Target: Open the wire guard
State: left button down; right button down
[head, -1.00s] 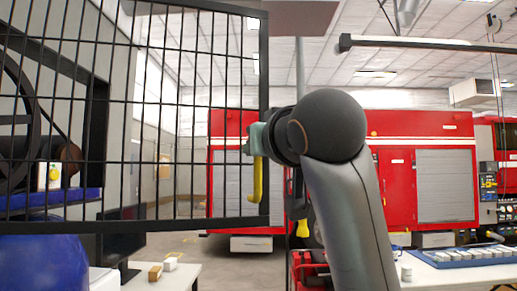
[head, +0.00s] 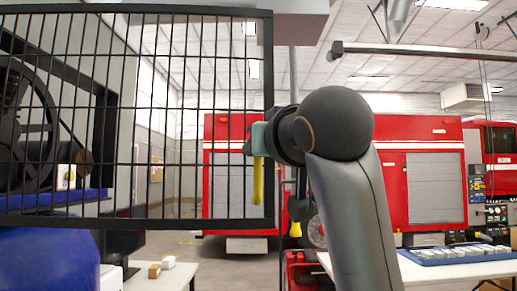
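The wire guard (head: 150,225) is a black-framed mesh panel filling the left of the head view, seen nearly face-on. A yellow handle (head: 258,182) hangs near its right edge. My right gripper (head: 257,138), with teal fingers, is at the top of this handle and appears shut on it; the fingertips are small and partly hidden. My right arm reaches up to it from the lower right. Behind the mesh are a dark pulley wheel (head: 22,120) and a blue machine body (head: 45,262). My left gripper is not in view.
A white table with small blocks (head: 170,275) stands low behind the guard. Another table at right holds a blue tray (head: 460,254). Red fire trucks (head: 408,160) stand in the background. Open floor shows between the tables.

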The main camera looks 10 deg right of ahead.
dwell(0.3)
jog(key=c, duration=0.8)
grip_release()
jog(key=shift+c, duration=0.2)
jog(key=s+d+b, duration=0.1)
jog(key=s+b, duration=0.6)
jog(key=s, duration=0.5)
jog(key=shift+s+d, duration=0.25)
jog(key=shift+d, duration=0.1)
